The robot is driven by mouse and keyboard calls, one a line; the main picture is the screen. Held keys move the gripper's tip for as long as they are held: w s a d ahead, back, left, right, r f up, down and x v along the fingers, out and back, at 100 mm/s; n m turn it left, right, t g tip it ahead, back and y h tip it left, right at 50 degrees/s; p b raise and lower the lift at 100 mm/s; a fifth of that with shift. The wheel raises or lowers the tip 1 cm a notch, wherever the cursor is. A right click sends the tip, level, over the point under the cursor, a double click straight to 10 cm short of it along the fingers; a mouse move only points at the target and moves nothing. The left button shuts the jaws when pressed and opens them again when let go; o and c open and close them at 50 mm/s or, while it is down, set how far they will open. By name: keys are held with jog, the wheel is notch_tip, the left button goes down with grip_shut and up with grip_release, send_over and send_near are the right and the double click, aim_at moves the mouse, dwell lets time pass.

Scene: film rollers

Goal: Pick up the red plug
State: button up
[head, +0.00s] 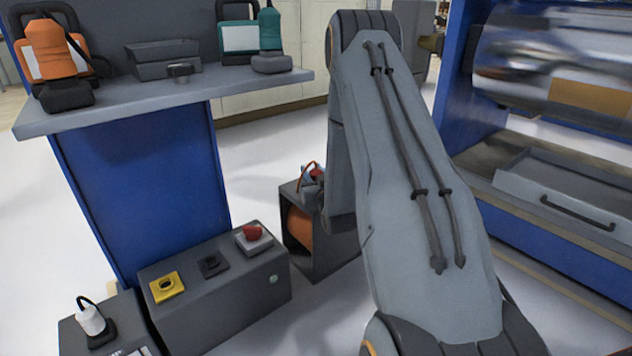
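A small red plug (316,173) with an orange-red cable arching from it sits on top of a dark box (331,262) in the middle of the head view. A pale piece shows beside the plug, and my arm hides part of this spot. My arm's far section hangs down just right of the plug and overlaps the box in the picture. My gripper's fingers do not show, so I cannot see whether they touch anything.
A dark cabinet (220,307) carries a red knob-like part (251,232), a black socket (212,264) and a yellow socket (167,287). A white plug (91,320) stands left. A grey shelf (165,99) holds orange and teal devices. Blue roller machinery (541,235) stands right.

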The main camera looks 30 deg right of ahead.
jog(key=c, duration=0.5)
notch_tip(320, 180, up, 10)
jog(key=p, duration=0.4)
jog(key=shift+p, duration=0.35)
